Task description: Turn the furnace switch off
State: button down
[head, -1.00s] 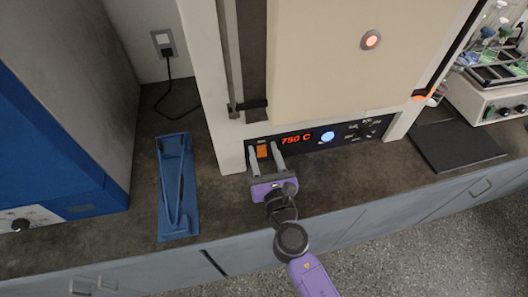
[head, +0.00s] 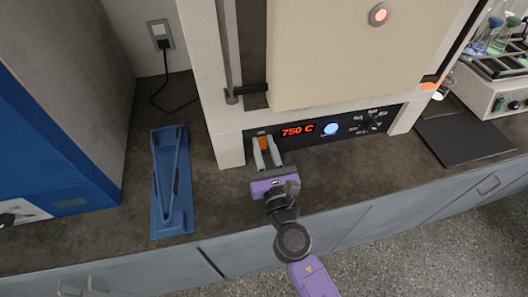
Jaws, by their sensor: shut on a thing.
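The furnace (head: 222,120) is a pale cabinet with a dark control panel along its lower front. The orange furnace switch (head: 263,143) sits at the panel's left end, left of a lit red display (head: 297,130) reading 750 C. My gripper (head: 267,152) is at the switch, its two grey fingers shut on it from either side. The fingers cover the switch's sides, and only its orange top part shows between them. Which way the switch is set I cannot tell.
A blue tray with tongs (head: 157,215) lies on the bench left of the furnace. A dark mat (head: 462,143) lies at the right. A round blue-white light (head: 330,129) and a dark knob (head: 373,124) are on the panel. The bench front edge runs below my gripper.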

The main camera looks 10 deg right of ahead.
jog(key=shift+s+f+t+b, duration=0.15)
jog(key=shift+f+t+b, duration=0.65)
jog(key=shift+b, duration=4.15)
jog(key=shift+r+t+b, duration=0.4)
jog(key=shift+b, duration=0.35)
jog(key=shift+r, duration=0.1)
jog(key=c, duration=1.2)
grip_release()
jog(key=shift+s, duration=0.15)
